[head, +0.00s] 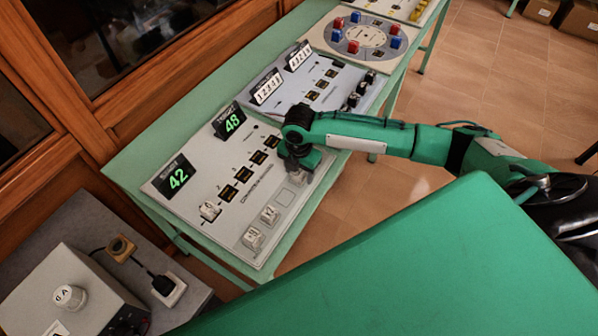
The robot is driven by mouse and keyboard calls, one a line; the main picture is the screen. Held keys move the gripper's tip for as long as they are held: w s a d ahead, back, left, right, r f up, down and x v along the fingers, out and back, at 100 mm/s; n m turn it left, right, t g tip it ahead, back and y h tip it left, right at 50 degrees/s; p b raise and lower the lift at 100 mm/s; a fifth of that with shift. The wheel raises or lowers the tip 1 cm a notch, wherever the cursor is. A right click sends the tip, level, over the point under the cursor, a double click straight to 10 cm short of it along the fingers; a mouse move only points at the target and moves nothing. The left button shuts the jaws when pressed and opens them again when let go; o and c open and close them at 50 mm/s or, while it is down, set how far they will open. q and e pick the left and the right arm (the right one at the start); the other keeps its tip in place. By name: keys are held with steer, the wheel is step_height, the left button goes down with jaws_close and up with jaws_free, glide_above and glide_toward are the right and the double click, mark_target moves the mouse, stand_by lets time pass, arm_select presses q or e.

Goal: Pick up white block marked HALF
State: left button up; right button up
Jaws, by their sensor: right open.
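My right gripper (299,166) reaches in from the right and points down at the lower right part of the grey panel (228,225). It is open. A pale block (297,177) shows right at its fingertips; I cannot tell whether the fingers touch it. Other pale blocks stand on the panel: one at the lower edge (254,238), one a little above and right of it (270,214), and one at the left end of the row of dark squares (209,210). The markings are too small to read, so I cannot tell which says HALF. My left gripper is out of view.
The panel lies on a long green table (135,165) with displays reading 42 (177,177) and 48 (229,121). Behind it are a panel with knobs (325,80) and a round dial board (367,36) with red and blue blocks. A grey box (70,290) stands lower left.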

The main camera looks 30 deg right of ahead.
steer(key=shift+f, duration=0.15)
steer(key=c, duration=1.1)
steer(key=shift+o, duration=0.2)
